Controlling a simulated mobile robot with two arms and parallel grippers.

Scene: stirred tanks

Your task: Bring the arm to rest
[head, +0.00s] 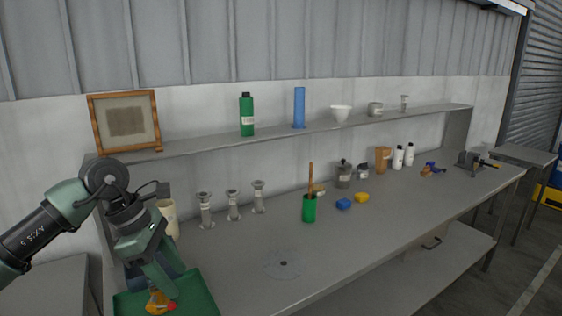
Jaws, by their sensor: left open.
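My left arm comes in from the left edge in the head view. My left gripper (160,292) points down over a green tray (205,297) at the near left end of the bench. The gripper is open. A small orange and red object (158,303) shows at the fingertips, low in the tray; whether the fingers touch it cannot be told. My right gripper is not in view.
The grey bench (350,240) runs to the right, with clear room around a flat disc (283,264). Behind stand several metal stands (233,205), a green cup (309,208), and blue (343,204) and yellow (362,197) blocks. A shelf (215,143) holds bottles and a frame.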

